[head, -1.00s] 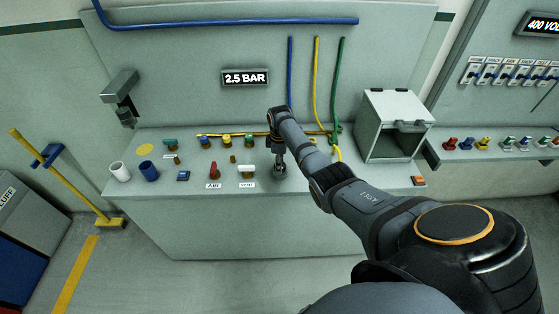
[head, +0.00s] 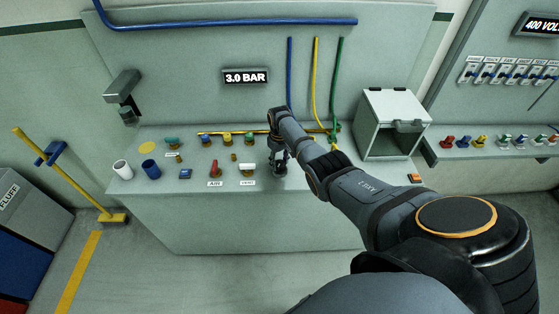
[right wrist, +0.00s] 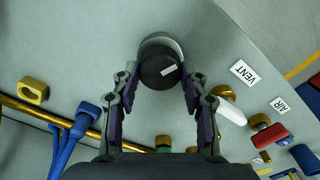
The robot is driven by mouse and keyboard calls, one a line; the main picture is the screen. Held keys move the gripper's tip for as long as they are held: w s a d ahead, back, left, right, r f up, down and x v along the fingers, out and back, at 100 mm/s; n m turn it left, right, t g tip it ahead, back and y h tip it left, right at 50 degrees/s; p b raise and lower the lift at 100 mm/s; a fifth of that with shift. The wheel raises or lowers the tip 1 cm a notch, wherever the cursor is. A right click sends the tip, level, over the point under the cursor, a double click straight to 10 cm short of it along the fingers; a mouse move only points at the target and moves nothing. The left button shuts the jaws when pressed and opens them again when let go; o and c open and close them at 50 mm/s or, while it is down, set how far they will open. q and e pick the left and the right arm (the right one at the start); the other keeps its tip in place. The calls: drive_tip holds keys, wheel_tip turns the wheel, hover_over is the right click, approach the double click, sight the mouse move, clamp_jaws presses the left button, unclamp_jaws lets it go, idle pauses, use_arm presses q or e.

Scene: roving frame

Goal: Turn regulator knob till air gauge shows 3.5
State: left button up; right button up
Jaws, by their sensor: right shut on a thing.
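The air gauge (head: 246,76) on the back panel reads 3.0 BAR in the head view. The regulator knob is a round black cap with a pale mark (right wrist: 160,71), seen from above in the right wrist view. My right gripper (head: 280,165) points down at the bench and is shut on the knob. In the right wrist view its two fingers (right wrist: 159,78) press on either side of the knob. The knob is mostly hidden by the gripper in the head view. My left gripper is not in view.
A red AIR valve (head: 214,169) and a white VENT valve (head: 247,169) stand left of the right gripper. A grey open box (head: 370,125) stands to the right. Blue and white cups (head: 122,169) are at the bench's left end.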

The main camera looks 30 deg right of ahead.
sight(280, 163)
drive_tip(key=shift+m, duration=0.6)
drive_tip(key=shift+w, duration=0.1)
drive_tip(key=o, duration=1.1)
drive_tip(key=shift+o, duration=0.2)
drive_tip(key=shift+r, duration=0.1)
wheel_tip(280, 163, up, 12)
